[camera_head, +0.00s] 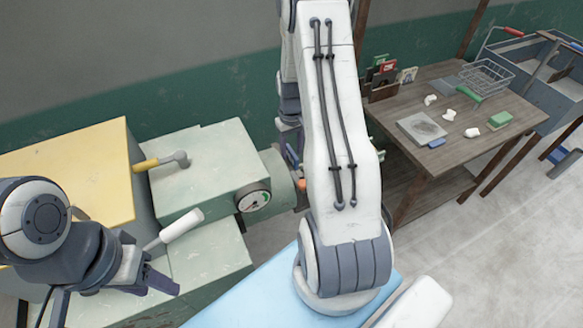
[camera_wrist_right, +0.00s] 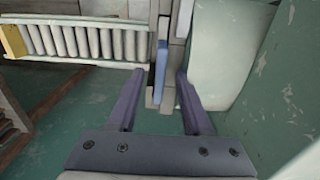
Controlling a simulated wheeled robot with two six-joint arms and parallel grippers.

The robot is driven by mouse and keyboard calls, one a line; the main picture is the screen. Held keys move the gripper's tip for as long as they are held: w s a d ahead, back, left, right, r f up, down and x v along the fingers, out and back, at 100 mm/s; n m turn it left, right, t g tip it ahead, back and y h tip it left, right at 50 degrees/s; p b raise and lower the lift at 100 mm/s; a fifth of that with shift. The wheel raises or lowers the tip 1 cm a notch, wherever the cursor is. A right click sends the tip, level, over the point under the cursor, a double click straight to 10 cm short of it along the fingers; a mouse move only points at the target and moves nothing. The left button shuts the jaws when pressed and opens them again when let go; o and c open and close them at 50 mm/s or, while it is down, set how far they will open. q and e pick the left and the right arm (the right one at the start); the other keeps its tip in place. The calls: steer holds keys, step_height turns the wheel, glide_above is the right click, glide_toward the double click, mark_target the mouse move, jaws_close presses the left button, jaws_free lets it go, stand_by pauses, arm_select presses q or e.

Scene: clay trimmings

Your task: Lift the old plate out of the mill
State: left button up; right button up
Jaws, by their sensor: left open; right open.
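The mill is the pale green machine (camera_head: 205,165) with a round gauge (camera_head: 253,201) and a barrel-like end, left of centre in the head view. In the right wrist view, a blue upright strip (camera_wrist_right: 161,72) on a narrow grey part stands beside the rounded green housing (camera_wrist_right: 228,50). It may be the old plate; I cannot tell for sure. My right gripper (camera_wrist_right: 160,76) is open, with its fingertips on either side of this strip, and no grip shows. My right arm hides this spot in the head view. My left gripper (camera_head: 110,293) is open and empty over the mill's lower front.
A yellow-topped block (camera_head: 65,165) and a white-handled lever (camera_head: 180,228) are near my left arm. A wooden table (camera_head: 405,120) holds a grey slab (camera_head: 421,128), wire basket (camera_head: 487,76) and clay lumps. A roller conveyor (camera_wrist_right: 90,42) runs at upper left in the wrist view.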

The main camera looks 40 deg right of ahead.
steer(key=shift+f, duration=0.75)
jaws_close()
steer(key=shift+r, duration=0.1)
stand_by(0.8)
